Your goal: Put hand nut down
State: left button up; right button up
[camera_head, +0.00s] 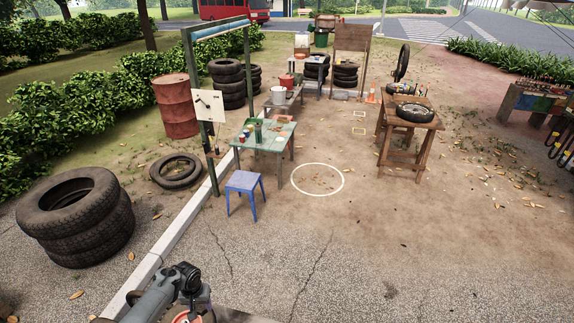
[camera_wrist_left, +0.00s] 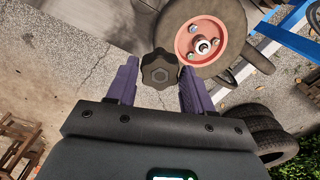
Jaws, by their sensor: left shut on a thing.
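The hand nut (camera_wrist_left: 159,70) is a black, lobed knob. In the left wrist view it sits between the two purple fingers of my left gripper (camera_wrist_left: 160,78), which is shut on it. The cart's wheel (camera_wrist_left: 232,55), with a red hub (camera_wrist_left: 201,44) and a metal centre, is just beyond the fingertips at upper right. Whether the nut touches the wheel cannot be told. In the head view my left arm comes in at the bottom left, and its gripper (camera_head: 193,298) is over the wheel; the nut is not discernible there. My right gripper is not in view.
A blue stool (camera_head: 244,184) and a green table (camera_head: 264,137) with small items stand ahead. Stacked tyres (camera_head: 75,222) are at left, and a wooden workbench (camera_head: 407,125) with a wheel at right.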

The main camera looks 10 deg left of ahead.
pick_arm(q)
jog(key=d+r+n, duration=0.7)
jog(key=d, duration=0.3)
jog(key=d+r+n, duration=0.7)
jog(key=d, duration=0.3)
jog(key=shift+w+d+r, duration=0.25)
jog(key=shift+w+r, duration=0.05)
jog(key=shift+w, duration=0.15)
jog(key=shift+s+n, duration=0.1)
jog(key=shift+n, duration=0.2)
